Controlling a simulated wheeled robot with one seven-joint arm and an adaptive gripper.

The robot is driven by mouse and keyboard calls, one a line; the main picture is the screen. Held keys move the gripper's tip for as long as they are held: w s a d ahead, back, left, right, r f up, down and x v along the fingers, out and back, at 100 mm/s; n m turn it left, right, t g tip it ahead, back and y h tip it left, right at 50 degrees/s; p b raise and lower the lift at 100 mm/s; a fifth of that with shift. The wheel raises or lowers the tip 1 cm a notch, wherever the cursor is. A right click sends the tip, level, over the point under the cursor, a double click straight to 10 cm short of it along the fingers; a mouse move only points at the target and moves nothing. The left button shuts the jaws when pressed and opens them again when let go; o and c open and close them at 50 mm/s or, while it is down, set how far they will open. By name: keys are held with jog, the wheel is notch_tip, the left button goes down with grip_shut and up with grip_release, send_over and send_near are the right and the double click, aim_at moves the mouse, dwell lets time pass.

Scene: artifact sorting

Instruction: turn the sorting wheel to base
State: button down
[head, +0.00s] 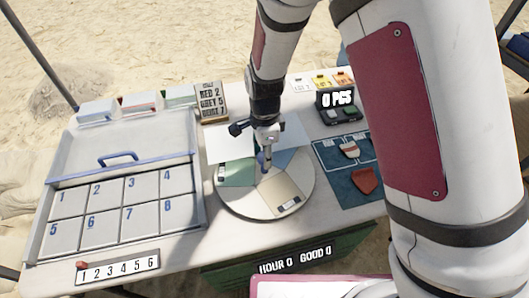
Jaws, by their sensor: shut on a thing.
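The round sorting wheel (237,202) lies flat on the table, right of the numbered tray. Its face has coloured sectors: green at left, blue at right, beige toward the front, with small labels near the rim. My gripper (265,160) points down over the wheel's middle and is shut on the small blue knob (261,161) there. The fingertips are small in this view, and the arm hides part of the wheel's far side. The label wording is too small to read.
A tray (68,180) with compartments numbered 1 to 8 and a blue handle stands at left. A blue mat (345,187) with reddish sherds lies at right, near a dark scale (338,112). A sign (211,100) and small boxes line the back. A 1-to-6 strip (118,269) lies at front.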

jog(key=n, duration=0.5)
jog(key=shift+n, duration=0.3)
jog(key=n, duration=0.9)
jog(key=shift+n, duration=0.4)
jog(key=n, duration=0.4)
jog(key=shift+n+b, duration=0.3)
jog(key=shift+n, duration=0.1)
jog(key=c, duration=1.1)
grip_release()
